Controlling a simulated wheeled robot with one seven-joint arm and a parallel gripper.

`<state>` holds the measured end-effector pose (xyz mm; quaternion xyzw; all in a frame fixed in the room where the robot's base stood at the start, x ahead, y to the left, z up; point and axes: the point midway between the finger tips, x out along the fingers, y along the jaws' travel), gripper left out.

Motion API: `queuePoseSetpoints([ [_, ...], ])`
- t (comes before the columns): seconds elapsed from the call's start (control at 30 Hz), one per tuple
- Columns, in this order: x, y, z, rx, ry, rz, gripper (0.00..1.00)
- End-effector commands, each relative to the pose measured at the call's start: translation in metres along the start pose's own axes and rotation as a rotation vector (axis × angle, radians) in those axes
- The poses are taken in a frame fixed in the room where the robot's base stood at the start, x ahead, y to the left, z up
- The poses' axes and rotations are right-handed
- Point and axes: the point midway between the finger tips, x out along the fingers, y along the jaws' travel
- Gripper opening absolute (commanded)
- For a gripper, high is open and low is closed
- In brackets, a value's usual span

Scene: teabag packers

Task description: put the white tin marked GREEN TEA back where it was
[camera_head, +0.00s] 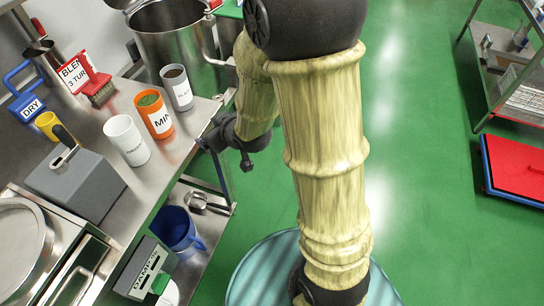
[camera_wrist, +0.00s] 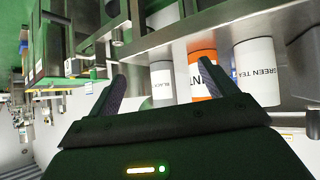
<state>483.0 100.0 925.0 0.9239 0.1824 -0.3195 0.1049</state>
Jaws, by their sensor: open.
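The white GREEN TEA tin (camera_head: 127,140) stands upright on the steel counter near its front edge, at the near end of a row of three tins. My gripper (camera_wrist: 162,70) is open and empty. In the wrist view its fingers point toward the BLACK and orange tins, with the GREEN TEA tin outside the right finger.
A blue jug (camera_head: 177,232) sits below. Green floor is open at right.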

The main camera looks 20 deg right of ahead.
Motion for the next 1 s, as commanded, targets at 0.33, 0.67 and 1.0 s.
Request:
queuePoseSetpoints([
  [0.33,-0.075,0.043,0.068,0.24,-0.429,0.151,0.84],
  [0.67,-0.129,0.037,0.103,0.403,-0.662,0.161,0.84],
  [1.0,-0.129,0.037,0.103,0.402,-0.664,0.16,0.84],
])
